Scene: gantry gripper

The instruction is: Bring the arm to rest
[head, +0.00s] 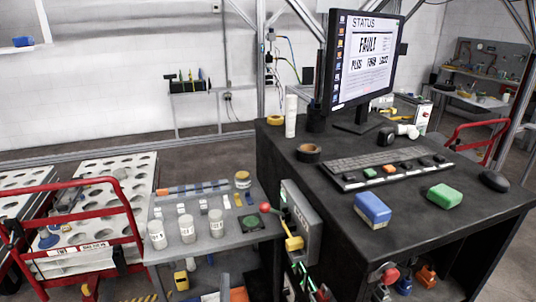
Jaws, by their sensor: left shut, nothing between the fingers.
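I cannot make out my left gripper or my right gripper anywhere in the head view. No arm of mine can be told apart from the furniture. A black desk (447,222) fills the right side, with a monitor (371,58) that reads STATUS and FAULT. A grey control box (301,222) is on the desk's left side. A lever with a red ball and a yellow part (292,243) is at this box.
A keyboard (380,167), a blue-and-white block (372,209), a green block (444,196) and a mouse (494,181) lie on the desk. A grey side table (216,243) bears several white jars. A red-railed cart (82,262) stands left. Floor shows behind the side table.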

